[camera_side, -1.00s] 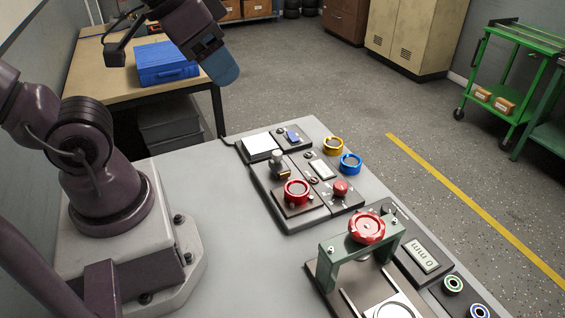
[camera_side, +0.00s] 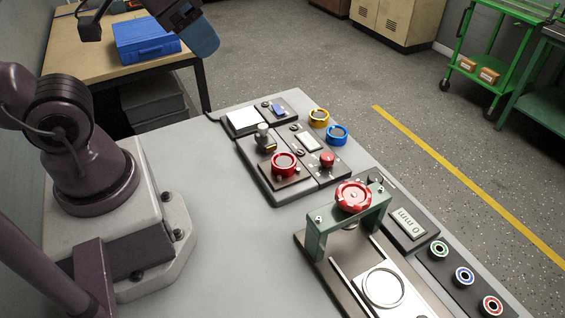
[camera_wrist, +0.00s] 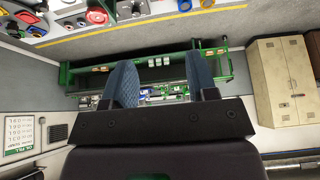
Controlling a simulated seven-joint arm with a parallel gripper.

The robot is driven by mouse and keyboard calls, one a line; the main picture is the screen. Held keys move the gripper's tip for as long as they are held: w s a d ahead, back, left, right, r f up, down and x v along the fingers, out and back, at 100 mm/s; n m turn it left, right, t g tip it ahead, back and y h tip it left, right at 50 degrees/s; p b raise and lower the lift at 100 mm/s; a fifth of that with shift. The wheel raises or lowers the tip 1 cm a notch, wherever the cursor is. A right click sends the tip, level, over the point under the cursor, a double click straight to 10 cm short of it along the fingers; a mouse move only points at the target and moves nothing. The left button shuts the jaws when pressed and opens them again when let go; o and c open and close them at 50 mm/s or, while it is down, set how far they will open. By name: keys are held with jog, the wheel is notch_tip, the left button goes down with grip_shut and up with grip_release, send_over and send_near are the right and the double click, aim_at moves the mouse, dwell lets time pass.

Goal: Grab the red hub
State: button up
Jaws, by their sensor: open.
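A red ring-shaped part (camera_side: 284,164), which looks like the red hub, sits on a dark plate on the grey bench. A larger red knob (camera_side: 353,196) tops the green press frame beside it. My gripper (camera_wrist: 163,78) is open and empty, its two blue fingers apart in the wrist view. In the side view my gripper (camera_side: 203,40) is at the top left, high and well away from the red ring, with one finger clearly visible. Red pieces show at the top edge of the wrist view, but I cannot tell whether one is the hub.
Yellow (camera_side: 319,118) and blue (camera_side: 337,134) rings stand at the bench's far edge. A small red button (camera_side: 327,158) is right of the red ring. The green press frame (camera_side: 317,236) rises nearby. A blue case (camera_side: 145,40) lies on the wooden table. The bench left of the panels is clear.

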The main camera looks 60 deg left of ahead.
jog(key=o, duration=0.7)
jog(key=n+g, duration=0.6)
jog(key=n, duration=1.2)
send_over(284, 161)
notch_tip(284, 161, down, 19)
notch_tip(284, 161, down, 13)
jog(key=shift+r, duration=0.1)
